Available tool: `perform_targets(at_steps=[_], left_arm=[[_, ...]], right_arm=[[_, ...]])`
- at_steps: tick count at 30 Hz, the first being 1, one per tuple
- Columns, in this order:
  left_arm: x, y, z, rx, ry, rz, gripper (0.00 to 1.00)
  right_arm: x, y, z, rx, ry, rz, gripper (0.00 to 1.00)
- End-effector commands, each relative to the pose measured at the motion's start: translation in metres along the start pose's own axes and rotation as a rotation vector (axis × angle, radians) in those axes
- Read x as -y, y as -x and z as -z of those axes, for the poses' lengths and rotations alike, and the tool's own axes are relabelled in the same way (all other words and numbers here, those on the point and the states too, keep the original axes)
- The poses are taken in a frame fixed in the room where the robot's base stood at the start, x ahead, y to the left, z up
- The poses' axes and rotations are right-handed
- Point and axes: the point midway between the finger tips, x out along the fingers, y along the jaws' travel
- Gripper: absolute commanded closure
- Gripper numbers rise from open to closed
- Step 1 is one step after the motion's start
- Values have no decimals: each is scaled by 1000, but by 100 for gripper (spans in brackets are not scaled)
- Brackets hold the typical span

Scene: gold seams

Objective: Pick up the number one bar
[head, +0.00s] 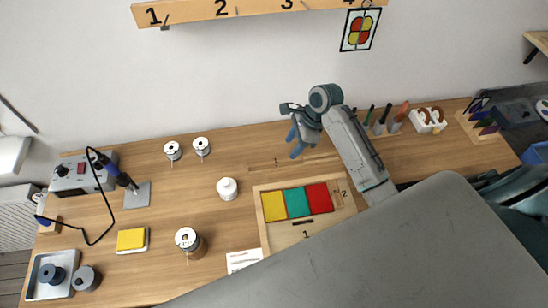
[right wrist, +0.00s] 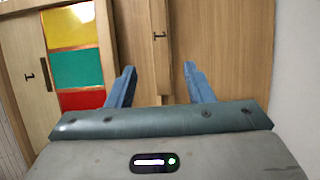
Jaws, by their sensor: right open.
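The number one bar (head: 277,162) is a thin wooden strip marked 1, lying on the wooden table near its back edge. In the right wrist view the bar (right wrist: 160,50) runs from the top edge down to between my fingers. My right gripper (head: 296,144) is over the bar in the head view, and partly hides it. In the right wrist view my right gripper (right wrist: 159,68) is open, with one blue finger on each side of the bar and a gap to both. I cannot tell its height above the bar. My left gripper is not in view.
A wooden frame (head: 264,238) with yellow, teal and red panes lies in front of the bar, marked 1 and 2. A white bottle (head: 228,188) and solder spools (head: 173,150) stand to the left. Upright tools (head: 385,115) stand behind my right arm.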

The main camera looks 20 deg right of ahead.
Motion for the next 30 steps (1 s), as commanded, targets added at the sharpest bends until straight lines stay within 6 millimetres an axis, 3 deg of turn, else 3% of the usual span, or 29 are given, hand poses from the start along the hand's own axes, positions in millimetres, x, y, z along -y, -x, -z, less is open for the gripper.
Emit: perform_targets(at_steps=[5, 14, 19, 30], left_arm=[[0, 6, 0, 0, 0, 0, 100], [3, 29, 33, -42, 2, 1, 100], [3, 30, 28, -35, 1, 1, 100], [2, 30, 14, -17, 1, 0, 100]], right_arm=[[0, -19, 0, 0, 0, 0, 53], [-2, -51, 0, 1, -2, -4, 53], [-1, -71, 1, 0, 0, -1, 53], [0, -74, 2, -1, 1, 1, 53]])
